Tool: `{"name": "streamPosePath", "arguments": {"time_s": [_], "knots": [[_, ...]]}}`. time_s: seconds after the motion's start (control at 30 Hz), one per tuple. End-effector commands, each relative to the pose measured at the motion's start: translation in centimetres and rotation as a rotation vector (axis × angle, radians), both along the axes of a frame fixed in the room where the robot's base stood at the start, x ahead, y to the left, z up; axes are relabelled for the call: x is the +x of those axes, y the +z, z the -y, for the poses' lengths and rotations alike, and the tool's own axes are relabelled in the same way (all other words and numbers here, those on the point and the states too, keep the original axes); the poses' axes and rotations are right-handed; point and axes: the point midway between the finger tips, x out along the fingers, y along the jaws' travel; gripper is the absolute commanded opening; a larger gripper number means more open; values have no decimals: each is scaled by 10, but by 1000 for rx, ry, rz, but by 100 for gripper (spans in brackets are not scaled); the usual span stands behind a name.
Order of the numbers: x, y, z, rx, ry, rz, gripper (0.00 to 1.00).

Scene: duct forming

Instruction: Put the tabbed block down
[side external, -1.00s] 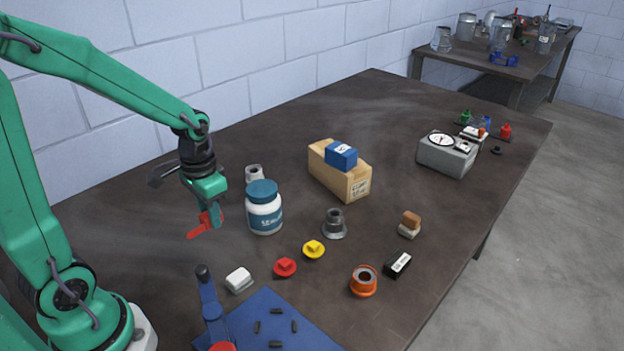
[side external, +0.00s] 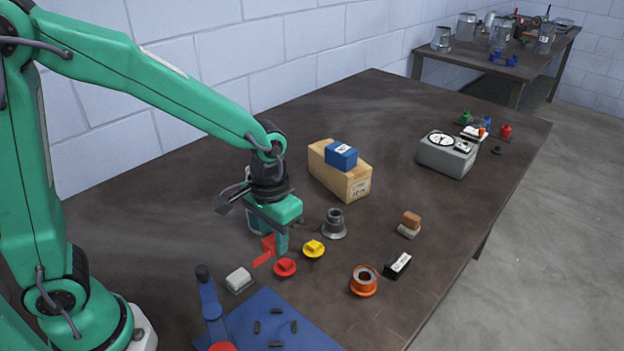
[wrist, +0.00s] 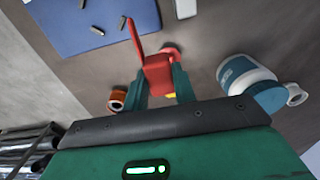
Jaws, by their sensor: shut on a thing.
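The tabbed block is red with a thin flat tab (side external: 264,254). My gripper (side external: 277,242) is shut on it, fingers pointing down, just behind the red round piece (side external: 285,267). In the wrist view the block (wrist: 157,72) sits between the two green fingers, its tab extending toward the blue mat (wrist: 105,30). The block appears to be above the table; the size of the gap cannot be told. My gripper hides part of it in the side view.
A yellow round piece (side external: 314,249) and a grey flanged part (side external: 334,224) stand close right of my gripper. A white block (side external: 239,280) lies in front. The white-and-blue bottle (wrist: 250,80) is mostly hidden behind my gripper in the side view. An orange ring (side external: 364,281) stands farther right.

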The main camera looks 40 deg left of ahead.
Motion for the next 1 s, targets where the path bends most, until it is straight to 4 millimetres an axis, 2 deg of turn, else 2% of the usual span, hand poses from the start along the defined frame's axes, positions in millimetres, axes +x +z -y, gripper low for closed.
{"name": "streamPosePath", "arguments": {"time_s": [0.03, 0.3, 0.5, 0.7, 1.0], "knots": [[0, 1, 14, 0, -7, 1, 4], [-10, 2, 80, 0, 0, 0, 4], [-24, 4, 121, 0, 7, 0, 4], [-33, 4, 144, 0, 12, 1, 4], [-35, 4, 149, 0, 17, 1, 4]]}}
